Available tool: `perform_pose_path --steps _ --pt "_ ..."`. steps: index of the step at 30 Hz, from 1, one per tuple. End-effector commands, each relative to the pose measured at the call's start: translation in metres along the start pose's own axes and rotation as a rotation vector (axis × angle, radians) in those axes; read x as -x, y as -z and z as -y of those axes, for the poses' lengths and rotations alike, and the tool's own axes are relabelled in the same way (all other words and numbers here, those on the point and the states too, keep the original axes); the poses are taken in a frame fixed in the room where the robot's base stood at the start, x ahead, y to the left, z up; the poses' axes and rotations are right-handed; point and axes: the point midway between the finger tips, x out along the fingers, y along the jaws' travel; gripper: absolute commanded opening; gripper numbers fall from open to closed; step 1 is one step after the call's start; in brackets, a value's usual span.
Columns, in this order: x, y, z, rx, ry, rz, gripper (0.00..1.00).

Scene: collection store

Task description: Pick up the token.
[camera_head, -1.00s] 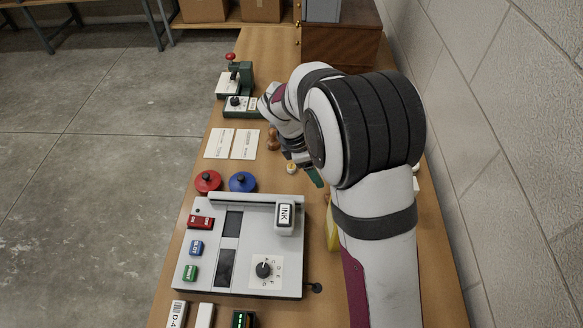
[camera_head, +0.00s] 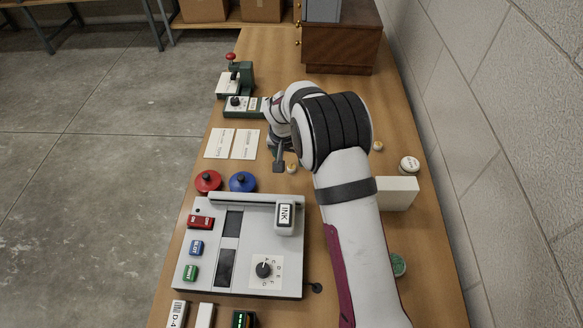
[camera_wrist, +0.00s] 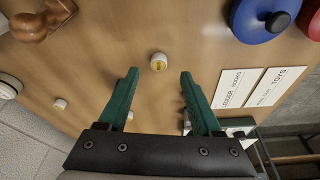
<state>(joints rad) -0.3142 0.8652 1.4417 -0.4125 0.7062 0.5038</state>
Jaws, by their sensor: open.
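In the head view my gripper (camera_head: 279,164) is just left of the token, partly hidden by my wrist. A second small pale piece (camera_head: 377,146) stands to the right of my arm; it also shows in the wrist view (camera_wrist: 60,103).
Blue (camera_head: 242,182) and red (camera_head: 208,181) round lids and two printed cards (camera_head: 219,143) lie to the left. A grey ink machine (camera_head: 207,265) stands in front. A white block (camera_head: 397,193) and a white round piece (camera_head: 409,165) are at the right. A brown wooden thing (camera_wrist: 37,22) shows at the wrist view's upper left.

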Motion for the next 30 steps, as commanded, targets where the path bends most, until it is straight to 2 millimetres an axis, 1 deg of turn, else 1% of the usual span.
perform_pose_path --steps 1,3,6,9,14,17,18,20,21,25,26,30 --pt "-0.011 0.0 -0.001 -0.001 -0.002 0.004 0.66" --pt "-0.025 0.002 -0.002 0.0 -0.002 0.003 0.66" --pt "-0.042 0.002 -0.002 0.001 -0.001 0.002 0.66" --pt "-0.048 0.002 -0.002 0.002 0.0 0.0 0.66" --pt "-0.047 0.002 -0.002 0.002 0.0 0.0 0.66" --pt "-0.047 0.002 -0.002 0.002 0.0 0.0 0.5" --pt "-0.047 0.002 -0.002 0.002 0.0 0.0 0.43" --pt "-0.047 0.002 -0.002 0.002 0.0 0.0 0.32" --pt "-0.047 0.002 -0.002 0.002 0.0 0.0 0.25" --pt "-0.047 0.002 -0.002 0.002 0.0 0.0 0.01" --pt "-0.047 0.002 -0.002 0.002 0.0 0.0 0.0" --pt "-0.047 0.002 -0.002 0.002 0.0 0.0 0.0"
